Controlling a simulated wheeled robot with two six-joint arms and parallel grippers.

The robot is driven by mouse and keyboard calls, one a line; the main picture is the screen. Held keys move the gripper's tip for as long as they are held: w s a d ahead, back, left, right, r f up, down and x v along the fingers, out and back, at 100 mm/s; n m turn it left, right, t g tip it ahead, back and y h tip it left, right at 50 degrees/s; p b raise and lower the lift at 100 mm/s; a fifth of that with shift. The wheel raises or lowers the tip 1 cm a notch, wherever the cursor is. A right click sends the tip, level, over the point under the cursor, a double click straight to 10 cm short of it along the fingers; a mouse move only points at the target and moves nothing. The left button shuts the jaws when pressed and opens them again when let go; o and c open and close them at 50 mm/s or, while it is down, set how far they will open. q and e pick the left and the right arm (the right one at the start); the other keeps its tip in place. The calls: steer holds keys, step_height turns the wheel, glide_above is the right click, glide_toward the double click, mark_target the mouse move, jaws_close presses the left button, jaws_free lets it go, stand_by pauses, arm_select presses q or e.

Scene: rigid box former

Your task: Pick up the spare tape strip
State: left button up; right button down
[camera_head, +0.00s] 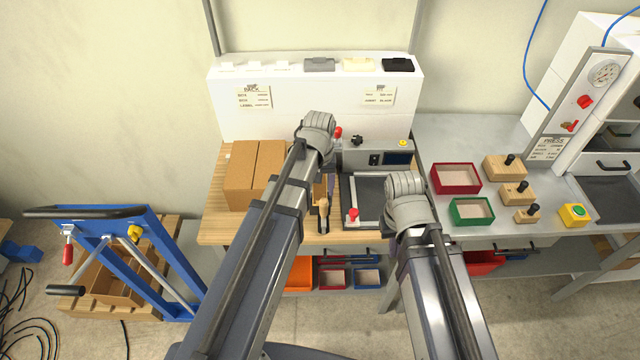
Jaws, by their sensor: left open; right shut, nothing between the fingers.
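I cannot make out the spare tape strip in this view. My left arm reaches over the wooden bench (212,226) and ends in a grey joint near its middle. My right arm ends in a grey joint at the front of a dark framed tray (367,190). The fingers of both grippers are hidden, apparently behind these joints and links. A small tan and dark tool (321,196) lies just right of my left arm, partly covered by it. A brown cardboard box (254,172) stands closed on the bench, left of my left arm.
A grey control unit (377,155) and a white shelf (313,92) stand at the back. Red (455,178) and green (471,211) trays and several wooden blocks with black knobs lie on the right bench.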

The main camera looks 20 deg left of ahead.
arm_select(q)
steer(key=shift+d+f+b, duration=0.1)
steer(key=shift+f+b, duration=2.5)
steer(key=shift+f, duration=0.05)
steer(key=shift+r, duration=0.1)
steer(key=shift+c, duration=0.3)
jaws_close()
